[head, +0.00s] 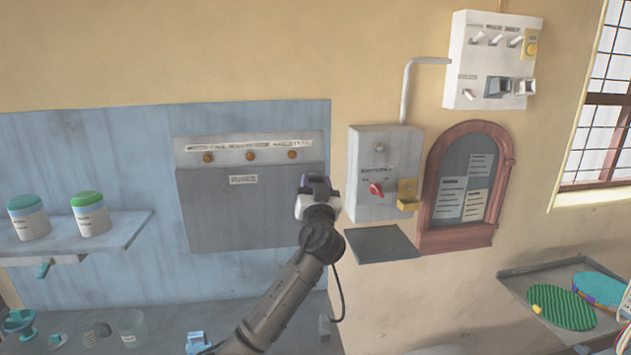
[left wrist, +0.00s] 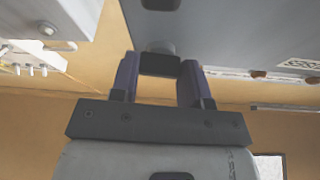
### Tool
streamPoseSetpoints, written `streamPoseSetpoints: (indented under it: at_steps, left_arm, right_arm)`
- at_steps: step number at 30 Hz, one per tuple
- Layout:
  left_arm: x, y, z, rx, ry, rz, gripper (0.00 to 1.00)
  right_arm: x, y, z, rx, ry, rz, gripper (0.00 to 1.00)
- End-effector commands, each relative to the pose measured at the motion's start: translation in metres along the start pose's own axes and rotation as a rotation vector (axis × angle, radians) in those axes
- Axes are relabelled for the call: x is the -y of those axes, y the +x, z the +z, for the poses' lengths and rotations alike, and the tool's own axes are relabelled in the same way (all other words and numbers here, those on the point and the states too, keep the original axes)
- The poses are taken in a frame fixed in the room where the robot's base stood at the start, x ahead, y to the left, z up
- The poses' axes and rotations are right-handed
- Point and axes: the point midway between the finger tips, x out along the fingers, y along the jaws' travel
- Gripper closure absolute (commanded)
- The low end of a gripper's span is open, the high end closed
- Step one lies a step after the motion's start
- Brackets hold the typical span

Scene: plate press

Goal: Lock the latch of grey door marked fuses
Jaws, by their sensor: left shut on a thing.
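The grey door (head: 235,210) with a small label plate is the wide front of a wall cabinet, and it looks closed. My left gripper (head: 316,184) is at the door's right edge and hides the latch in the head view. In the left wrist view the purple fingers of this gripper (left wrist: 160,66) are shut on a small dark grey latch knob (left wrist: 160,47) in front of the door (left wrist: 230,25). My right gripper is not in view.
Right of the door is a grey switch box (head: 375,150) with a red knob (head: 376,190), above a dark shelf (head: 380,244). A shelf with two jars (head: 90,214) is at the left. A white switch panel (head: 460,85) hangs at the upper right.

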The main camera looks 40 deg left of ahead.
Motion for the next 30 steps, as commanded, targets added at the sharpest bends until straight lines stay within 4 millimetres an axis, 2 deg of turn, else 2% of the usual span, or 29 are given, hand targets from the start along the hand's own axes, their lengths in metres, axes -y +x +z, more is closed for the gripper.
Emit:
streamPoseSetpoints:
  at_steps: [14,30]
  left_arm:
    - [0.005,0.004,-0.008,0.003,0.413,0.173,0.81]
    - [0.008,0.005,-0.012,0.003,0.887,0.369,0.81]
  right_arm:
    - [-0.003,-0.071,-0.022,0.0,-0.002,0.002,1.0]
    - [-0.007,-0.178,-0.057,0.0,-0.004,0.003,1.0]
